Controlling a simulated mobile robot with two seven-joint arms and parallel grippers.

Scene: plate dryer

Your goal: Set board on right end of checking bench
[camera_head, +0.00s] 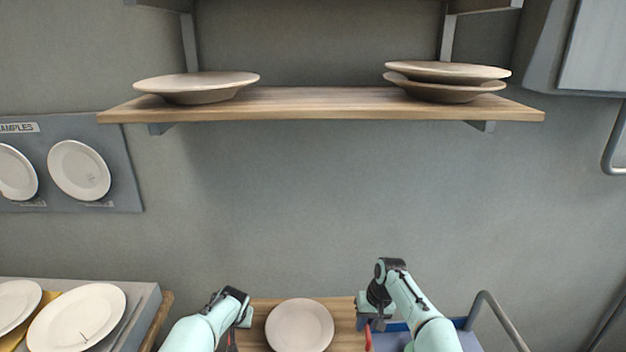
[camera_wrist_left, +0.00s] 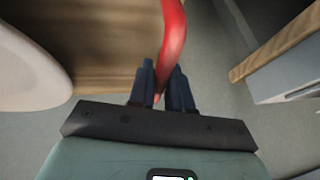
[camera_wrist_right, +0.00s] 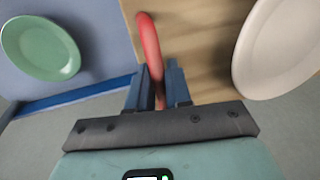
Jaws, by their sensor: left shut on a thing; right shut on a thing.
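A wooden board (camera_head: 343,311) with red end handles carries a white plate (camera_head: 300,325) at the bottom middle of the head view. My left gripper (camera_head: 243,319) is shut on the left red handle (camera_wrist_left: 173,40). My right gripper (camera_head: 366,304) is shut on the right red handle (camera_wrist_right: 148,42). The plate also shows beside each handle in the wrist views. A grey bench-like surface (camera_head: 146,302) with a wooden right edge stands at lower left. Its wooden edge also shows in the left wrist view (camera_wrist_left: 275,45), apart from the board. I cannot tell if this is the checking bench.
Two white plates, one large (camera_head: 78,318), lie on the grey surface. A blue cart (camera_head: 466,338) with a metal rail (camera_head: 500,317) is at lower right; a green plate (camera_wrist_right: 40,48) lies there. A wall shelf (camera_head: 320,103) with plates is above. Bare wall lies between.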

